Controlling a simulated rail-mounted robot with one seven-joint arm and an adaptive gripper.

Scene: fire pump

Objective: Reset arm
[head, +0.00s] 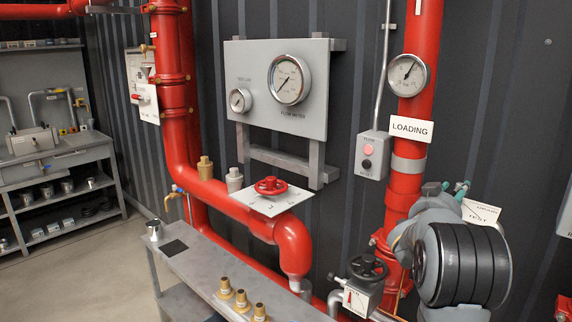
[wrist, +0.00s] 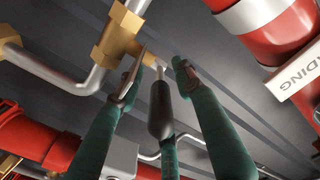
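My gripper (wrist: 160,68) is open in the wrist view. Its two long green fingers stand apart, and another green finger part shows low between them. A dark grip on a silver rod (wrist: 161,112) shows between the fingers, its rod reaching toward a brass fitting (wrist: 112,38). The fingers look apart from the grip; I cannot tell whether the lower green part touches it. In the head view, my gripper (head: 447,189) shows only as small green tips behind my grey and black arm, beside the large red vertical pipe (head: 404,200).
A LOADING sign (head: 411,129) and a gauge (head: 408,75) sit on the red pipe. A button box (head: 371,155) and gauge panel (head: 270,120) are to the left. A red handwheel (head: 270,186) and black handwheel (head: 368,268) stand lower. A grey bench (head: 195,262) holds brass fittings.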

